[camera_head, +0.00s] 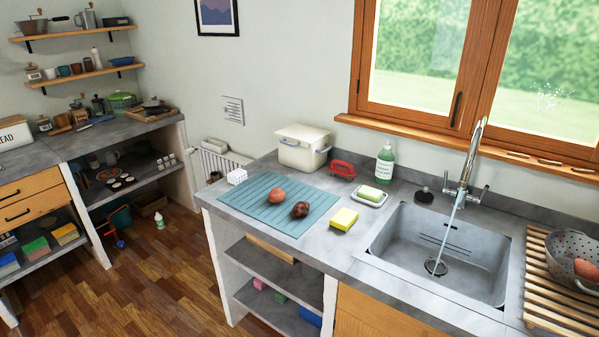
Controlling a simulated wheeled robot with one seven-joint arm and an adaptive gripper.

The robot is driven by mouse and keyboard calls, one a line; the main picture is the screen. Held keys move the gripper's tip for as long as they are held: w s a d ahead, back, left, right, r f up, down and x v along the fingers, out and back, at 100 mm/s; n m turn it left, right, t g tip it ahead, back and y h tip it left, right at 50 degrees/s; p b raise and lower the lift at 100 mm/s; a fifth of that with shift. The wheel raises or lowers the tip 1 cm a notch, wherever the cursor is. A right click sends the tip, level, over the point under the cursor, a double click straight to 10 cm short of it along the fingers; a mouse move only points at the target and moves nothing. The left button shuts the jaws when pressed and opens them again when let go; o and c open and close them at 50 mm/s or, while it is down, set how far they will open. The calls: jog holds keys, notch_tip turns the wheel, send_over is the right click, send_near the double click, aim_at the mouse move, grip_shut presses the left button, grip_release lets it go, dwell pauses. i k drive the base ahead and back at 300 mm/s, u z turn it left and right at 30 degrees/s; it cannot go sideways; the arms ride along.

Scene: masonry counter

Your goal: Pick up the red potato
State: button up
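Two potato-like lumps lie close together on a blue ribbed mat (252,197) at the left end of the sink counter. One is a plain reddish potato (277,196). The other, a darker red-brown lump (300,209) with dark patches, lies just to its right and nearer the front. A further reddish, rounded thing (586,269) shows in the grey colander (567,248) at the right edge, partly cut off by the frame. I cannot tell for sure which of these is the red potato. My gripper is not in view.
A yellow sponge (344,218), a soap dish (370,198), a green soap bottle (385,165), a red-handled brush (342,169) and a cream bin (302,150) stand around the mat. Water runs from the tap (464,180) into the sink (410,235). Wooden floor is open at left.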

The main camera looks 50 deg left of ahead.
aim_at(301, 208)
jog(key=k, duration=1.2)
jog(key=u, duration=0.65)
jog(key=i, duration=0.75)
jog(key=u, duration=0.65)
